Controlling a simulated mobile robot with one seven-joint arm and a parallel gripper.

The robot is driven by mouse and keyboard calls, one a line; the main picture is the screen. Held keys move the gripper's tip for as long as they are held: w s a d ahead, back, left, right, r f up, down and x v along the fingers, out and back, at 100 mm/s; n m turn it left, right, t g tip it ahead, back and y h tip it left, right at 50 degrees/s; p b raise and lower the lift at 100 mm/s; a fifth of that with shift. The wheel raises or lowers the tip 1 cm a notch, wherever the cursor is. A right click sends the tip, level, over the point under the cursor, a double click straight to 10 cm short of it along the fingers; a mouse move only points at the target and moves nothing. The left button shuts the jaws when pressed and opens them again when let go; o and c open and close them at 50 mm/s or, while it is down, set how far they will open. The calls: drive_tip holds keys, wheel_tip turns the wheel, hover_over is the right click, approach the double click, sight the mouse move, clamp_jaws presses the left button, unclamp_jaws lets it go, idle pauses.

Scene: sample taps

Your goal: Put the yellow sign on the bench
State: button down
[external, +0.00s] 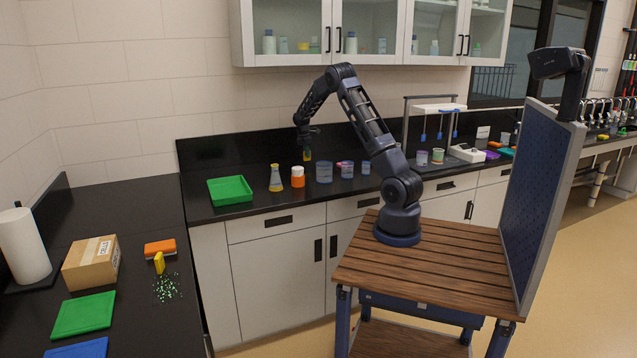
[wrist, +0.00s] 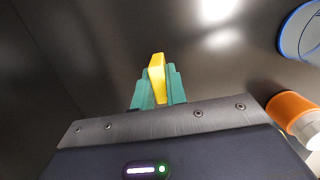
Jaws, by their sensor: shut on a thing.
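My gripper (external: 307,150) hangs over the back bench, above the row of vessels. It is shut on the small yellow sign (external: 307,155). In the wrist view the yellow sign (wrist: 157,78) stands between the green fingertips (wrist: 158,90), its upper part sticking out past them. Its lower part is hidden by the fingers. The sign appears held above the black bench (external: 240,217), apart from its surface. The dark bench top (wrist: 90,50) fills the background in the wrist view.
A yellow flask (external: 275,180), an orange-and-white bottle (external: 298,177) and blue-tinted beakers (external: 324,173) stand near the gripper. The bottle (wrist: 293,108) is at the wrist view's right. A green tray (external: 230,191) lies left. The left bench holds a cardboard box (external: 90,264) and another yellow object (external: 159,262).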

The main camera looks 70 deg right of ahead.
drive_tip(key=shift+f, duration=1.95)
drive_tip(key=shift+f, duration=0.15)
drive_tip(key=c, duration=1.4)
unclamp_jaws()
